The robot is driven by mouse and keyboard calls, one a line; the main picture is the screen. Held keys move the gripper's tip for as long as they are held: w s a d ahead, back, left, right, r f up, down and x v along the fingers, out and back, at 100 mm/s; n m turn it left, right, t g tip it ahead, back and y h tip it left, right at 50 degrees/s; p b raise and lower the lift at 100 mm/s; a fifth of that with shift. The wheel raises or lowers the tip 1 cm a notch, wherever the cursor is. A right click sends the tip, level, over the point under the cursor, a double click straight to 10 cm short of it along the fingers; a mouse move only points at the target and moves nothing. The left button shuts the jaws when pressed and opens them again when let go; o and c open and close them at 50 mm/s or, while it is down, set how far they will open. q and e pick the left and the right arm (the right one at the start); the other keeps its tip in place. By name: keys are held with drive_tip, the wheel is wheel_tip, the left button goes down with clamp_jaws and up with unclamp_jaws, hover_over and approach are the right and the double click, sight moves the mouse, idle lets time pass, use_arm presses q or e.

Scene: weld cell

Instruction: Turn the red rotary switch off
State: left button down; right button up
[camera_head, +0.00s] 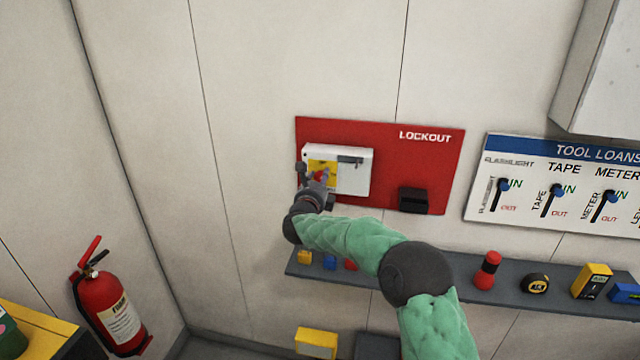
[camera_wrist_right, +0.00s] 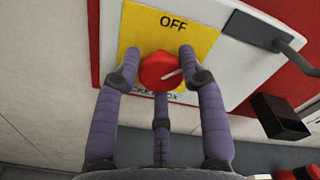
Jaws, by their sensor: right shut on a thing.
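The red rotary switch (camera_wrist_right: 158,71) sits on a yellow plate (camera_wrist_right: 205,35) on a white box (camera_head: 354,180) on the red lockout board (camera_head: 430,160). The plate reads OFF above the knob; lettering below it is partly covered. A pale line on the knob points to the right in the right wrist view, not up at OFF. My right gripper (camera_wrist_right: 158,62) is shut on the knob, with one fingertip on each side. In the head view my right gripper (camera_head: 317,183) hides most of the knob. My left gripper is not in view.
A grey handle (camera_wrist_right: 275,38) is on the box right of the plate. A black holder (camera_head: 413,200) is at the board's lower right. A shelf (camera_head: 460,296) with small items runs below. A tool loans board (camera_head: 560,185) is right; a fire extinguisher (camera_head: 108,305) stands left.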

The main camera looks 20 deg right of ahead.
drive_tip(key=n, duration=0.2)
drive_tip(key=r+n, duration=0.1)
drive_tip(key=shift+r+n, duration=0.1)
drive_tip(key=shift+n, duration=0.3)
drive_tip(key=n, duration=0.2)
drive_tip(key=shift+n+p, duration=0.4)
drive_tip(key=shift+n, duration=0.6)
drive_tip(key=shift+w+f+n, duration=0.1)
drive_tip(key=shift+f+n, duration=0.1)
drive_tip(key=shift+n, duration=0.1)
drive_tip(key=shift+a, duration=0.1)
